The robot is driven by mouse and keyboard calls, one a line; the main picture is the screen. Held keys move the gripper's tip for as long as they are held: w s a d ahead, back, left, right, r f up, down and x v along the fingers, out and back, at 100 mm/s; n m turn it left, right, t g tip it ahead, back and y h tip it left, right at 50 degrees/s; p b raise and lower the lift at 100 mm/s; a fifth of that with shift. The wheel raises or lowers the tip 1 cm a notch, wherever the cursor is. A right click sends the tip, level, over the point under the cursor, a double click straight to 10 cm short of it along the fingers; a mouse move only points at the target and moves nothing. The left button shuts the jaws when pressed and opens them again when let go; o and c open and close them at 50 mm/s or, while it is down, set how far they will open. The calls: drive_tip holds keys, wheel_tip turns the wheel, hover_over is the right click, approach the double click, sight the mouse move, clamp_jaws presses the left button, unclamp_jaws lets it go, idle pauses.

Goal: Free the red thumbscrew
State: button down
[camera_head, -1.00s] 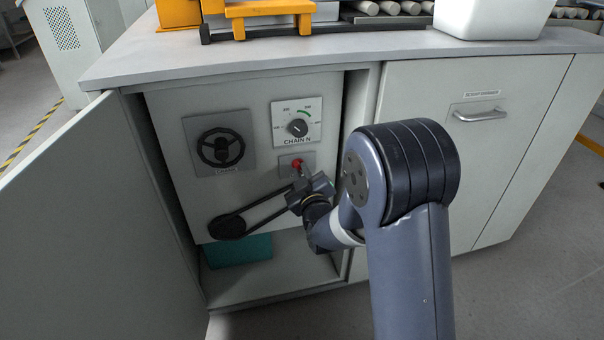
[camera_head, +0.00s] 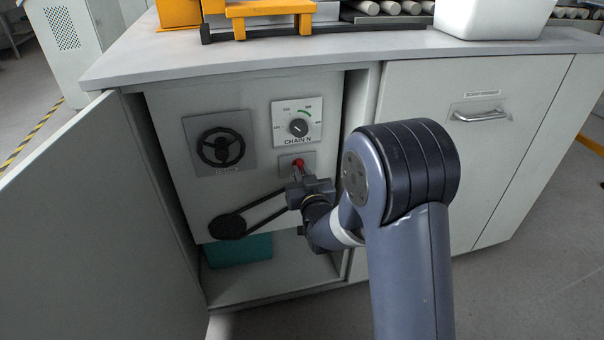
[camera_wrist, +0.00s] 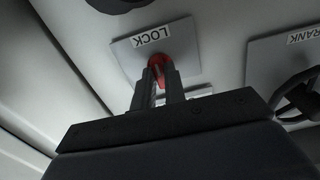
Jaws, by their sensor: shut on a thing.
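The red thumbscrew (camera_head: 298,164) sits on a small grey plate on the panel inside the open cabinet, below the CHAIN N dial (camera_head: 297,122). In the wrist view the red thumbscrew (camera_wrist: 160,64) stands out of the plate labelled LOCK (camera_wrist: 150,40). My gripper (camera_head: 297,174) reaches it from below and in front. In the wrist view my gripper (camera_wrist: 158,76) has its two fingers closed on the thumbscrew, and they hide part of it.
A black crank wheel (camera_head: 220,148) is at the panel's left, with a belt and black pulley (camera_head: 228,226) below. The open door (camera_head: 90,220) stands at the left. A teal box (camera_head: 240,250) lies at the cabinet bottom. The worktop (camera_head: 350,45) is above.

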idle(0.3)
drive_tip(key=c, duration=1.5)
unclamp_jaws()
drive_tip(key=shift+o, duration=0.2)
drive_tip(key=p+v, duration=0.2)
drive_tip(key=v, duration=0.8)
drive_tip(key=shift+s, duration=0.4)
drive_tip(key=shift+w, duration=0.15)
drive_tip(key=b+x, duration=0.2)
drive_tip(key=x, duration=0.8)
drive_tip(key=shift+w, duration=0.25)
